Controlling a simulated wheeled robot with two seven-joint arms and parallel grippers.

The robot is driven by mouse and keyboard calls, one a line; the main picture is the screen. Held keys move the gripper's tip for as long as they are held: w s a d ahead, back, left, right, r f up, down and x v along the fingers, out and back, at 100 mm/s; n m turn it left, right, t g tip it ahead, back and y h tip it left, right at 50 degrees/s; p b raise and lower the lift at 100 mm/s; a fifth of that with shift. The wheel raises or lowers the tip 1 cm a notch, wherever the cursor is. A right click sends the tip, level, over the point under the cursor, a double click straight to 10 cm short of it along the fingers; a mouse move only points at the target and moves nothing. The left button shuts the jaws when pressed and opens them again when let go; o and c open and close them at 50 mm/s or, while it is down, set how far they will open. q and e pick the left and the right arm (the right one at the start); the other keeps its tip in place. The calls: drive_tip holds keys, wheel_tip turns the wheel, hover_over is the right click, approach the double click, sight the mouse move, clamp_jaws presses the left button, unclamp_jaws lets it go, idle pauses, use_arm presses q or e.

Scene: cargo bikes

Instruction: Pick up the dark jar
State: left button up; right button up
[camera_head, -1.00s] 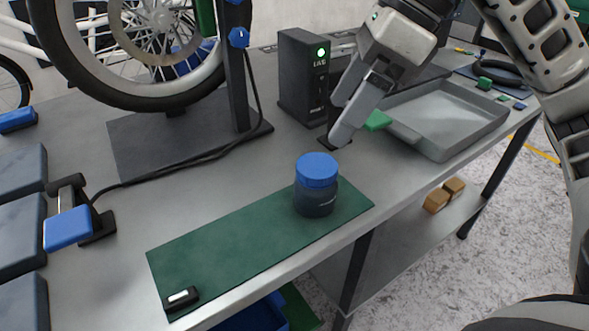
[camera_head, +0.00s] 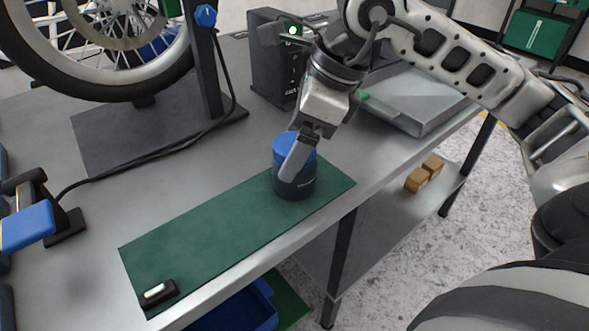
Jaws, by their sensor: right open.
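The dark jar (camera_head: 293,184) with a blue lid (camera_head: 286,147) stands upright on the right part of the green mat (camera_head: 207,232). My right gripper (camera_head: 297,165) is open and reaches down at the jar from above and behind. The other finger is hidden, so I cannot tell whether the fingers touch the jar. My left gripper is not in view.
A bike wheel on a stand (camera_head: 213,75) is at the back left, with a cable along the bench. A black box (camera_head: 268,62) and a grey tray (camera_head: 425,105) stand behind. A small black device (camera_head: 158,293) lies on the mat's left end. The mat's middle is clear.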

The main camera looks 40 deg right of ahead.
drive_tip(key=shift+x, duration=1.55)
drive_tip(key=shift+d, duration=0.1)
drive_tip(key=c, duration=1.2)
drive_tip(key=shift+o, duration=0.2)
drive_tip(key=shift+r, duration=0.1)
